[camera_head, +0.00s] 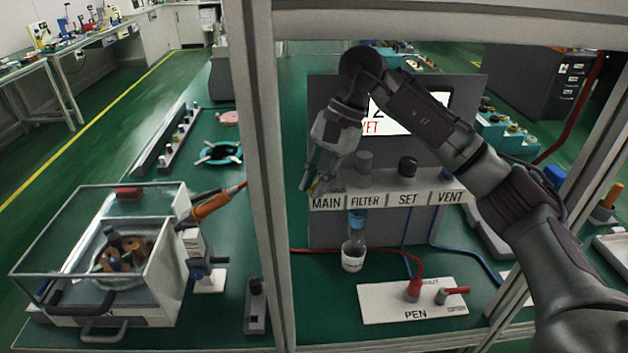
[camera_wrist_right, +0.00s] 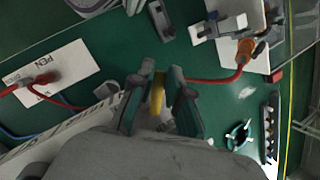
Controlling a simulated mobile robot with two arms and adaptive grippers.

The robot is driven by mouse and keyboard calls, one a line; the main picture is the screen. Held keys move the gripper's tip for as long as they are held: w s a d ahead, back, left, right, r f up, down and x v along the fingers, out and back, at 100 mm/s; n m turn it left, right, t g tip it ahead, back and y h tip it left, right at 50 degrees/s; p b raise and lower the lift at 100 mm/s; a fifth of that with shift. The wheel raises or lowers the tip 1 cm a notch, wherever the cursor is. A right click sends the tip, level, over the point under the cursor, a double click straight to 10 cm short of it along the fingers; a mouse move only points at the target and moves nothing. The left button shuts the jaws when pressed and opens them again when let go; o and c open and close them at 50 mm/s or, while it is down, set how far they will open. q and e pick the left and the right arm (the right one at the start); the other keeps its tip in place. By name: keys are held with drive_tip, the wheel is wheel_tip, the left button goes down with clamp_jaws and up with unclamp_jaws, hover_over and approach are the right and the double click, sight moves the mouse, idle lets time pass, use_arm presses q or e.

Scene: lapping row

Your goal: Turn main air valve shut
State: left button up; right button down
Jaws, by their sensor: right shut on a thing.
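The main air valve sits at the left end of the air panel, above the MAIN label (camera_head: 326,203). Its yellow handle (camera_wrist_right: 157,95) shows between my right fingers in the wrist view. My right gripper (camera_head: 311,186) reaches down in front of the panel's left end and is shut on that handle; it also shows in the wrist view (camera_wrist_right: 162,76). The gripper hides most of the valve in the head view, and I cannot tell the handle's exact angle there. My left gripper is in neither view.
FILTER, SET (camera_head: 407,168) and VENT fittings stand to the right on the labelled ledge. A display (camera_head: 415,113) behind is partly covered by my arm. A PEN plate (camera_head: 385,305) with red hose lies in front. A frame post (camera_head: 262,190) and clear-sided box (camera_head: 165,285) stand left.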

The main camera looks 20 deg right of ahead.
drive_tip(key=c, duration=1.1)
unclamp_jaws()
drive_tip(key=shift+s+d, duration=0.1)
drive_tip(key=shift+d, duration=0.05)
